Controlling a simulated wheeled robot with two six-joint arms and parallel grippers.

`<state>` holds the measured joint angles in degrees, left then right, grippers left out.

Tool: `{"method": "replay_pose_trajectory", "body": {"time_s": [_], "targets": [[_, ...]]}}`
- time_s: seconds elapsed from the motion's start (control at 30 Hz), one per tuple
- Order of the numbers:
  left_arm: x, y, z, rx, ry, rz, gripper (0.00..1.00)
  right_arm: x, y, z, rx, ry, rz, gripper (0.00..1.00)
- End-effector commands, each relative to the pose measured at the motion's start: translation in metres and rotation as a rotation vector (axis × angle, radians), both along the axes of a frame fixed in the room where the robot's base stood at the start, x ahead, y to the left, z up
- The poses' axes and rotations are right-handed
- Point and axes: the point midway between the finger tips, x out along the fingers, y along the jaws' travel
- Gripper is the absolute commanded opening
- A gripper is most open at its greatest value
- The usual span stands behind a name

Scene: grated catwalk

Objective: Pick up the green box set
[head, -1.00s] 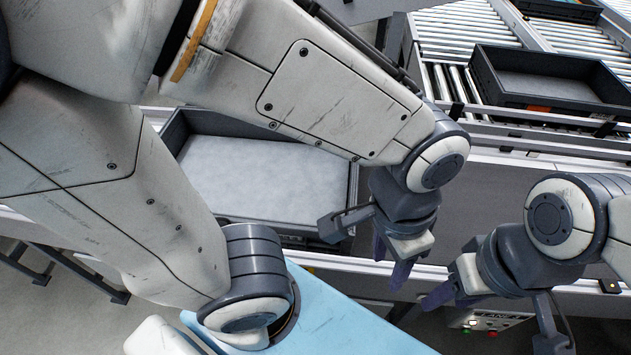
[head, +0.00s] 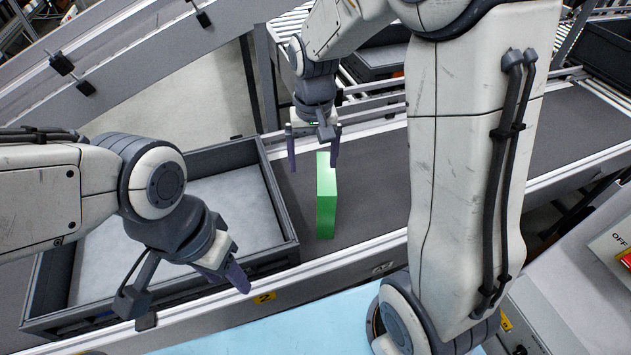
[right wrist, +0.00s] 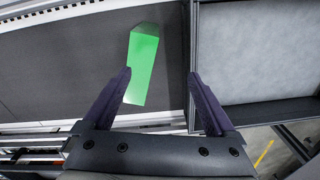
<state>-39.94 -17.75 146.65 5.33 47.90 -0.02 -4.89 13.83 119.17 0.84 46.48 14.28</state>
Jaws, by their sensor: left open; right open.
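The green box set (head: 326,200) is a narrow bright green block on the dark conveyor belt, just right of the grey tray. My right gripper (head: 313,163) is open and empty, fingers pointing down, at the far end of the box. In the right wrist view the box (right wrist: 142,68) lies beyond my right gripper (right wrist: 160,73), nearer its left finger, which overlaps the box's edge in the picture. I cannot tell whether they touch. My left gripper (head: 232,280) is open and empty, over the tray's front right corner, apart from the box.
A large grey tray (head: 283,215) with a dark rim sits left of the box; its wall also shows in the right wrist view (right wrist: 191,45). A metal rail (head: 350,262) runs along the belt's front. A light blue surface (head: 270,330) lies in front. The belt around the box is clear.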

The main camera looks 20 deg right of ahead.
Motion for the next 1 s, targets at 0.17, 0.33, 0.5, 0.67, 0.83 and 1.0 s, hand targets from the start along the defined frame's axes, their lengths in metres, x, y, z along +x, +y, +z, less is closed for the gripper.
{"method": "replay_pose_trajectory", "body": {"time_s": [0.17,0.33,0.5,0.67,0.83,1.0], "targets": [[0.0,0.0,0.004,0.0,0.0,0.0,0.5,0.026,-0.039,-0.017,-0.011,0.013,-0.138,0.91],[0.0,0.0,0.004,0.0,0.0,0.0,0.5,0.027,-0.04,-0.044,-0.012,0.014,-0.145,0.91],[0.0,0.0,0.005,0.001,0.001,0.0,0.5,0.027,-0.039,-0.063,-0.011,0.011,-0.143,0.91],[0.0,0.0,0.008,0.0,0.0,0.0,0.5,0.026,-0.039,-0.075,-0.011,0.014,-0.142,0.91],[0.0,0.0,0.012,0.0,0.0,0.0,0.5,0.023,-0.038,-0.102,-0.011,0.014,-0.141,0.91],[0.0,0.0,0.013,0.0,0.0,0.0,0.5,0.024,-0.038,-0.116,-0.011,0.01,-0.141,0.91]]}}
